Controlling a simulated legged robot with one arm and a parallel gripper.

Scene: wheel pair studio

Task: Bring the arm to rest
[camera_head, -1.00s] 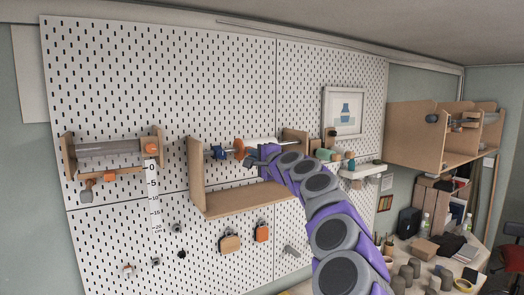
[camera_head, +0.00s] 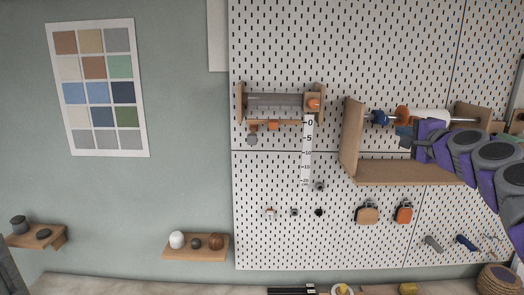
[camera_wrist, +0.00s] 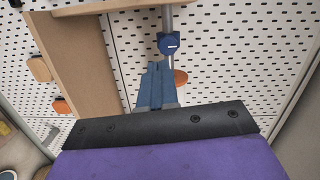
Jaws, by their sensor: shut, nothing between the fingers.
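My arm reaches in from the right edge of the head view. My gripper (camera_head: 402,133) is at its end, in front of the wooden bracket shelf (camera_head: 404,173), just below the rod (camera_head: 391,118). The gripper is shut and empty. The rod carries a blue collar (camera_head: 379,117), an orange disc (camera_head: 401,114) and a white roller (camera_head: 430,116). In the wrist view the closed blue fingers (camera_wrist: 157,68) point toward the blue collar (camera_wrist: 170,44). The orange disc (camera_wrist: 181,77) is partly hidden behind the fingers. I cannot tell whether they touch anything.
The pegboard (camera_head: 330,225) fills the middle and right. A second roller bracket (camera_head: 241,103) hangs left of the shelf, with a ruler strip (camera_head: 307,150) beside it. Orange-faced items (camera_head: 403,213) hang below. Small wall shelves (camera_head: 187,255) and a colour chart (camera_head: 75,90) are at left.

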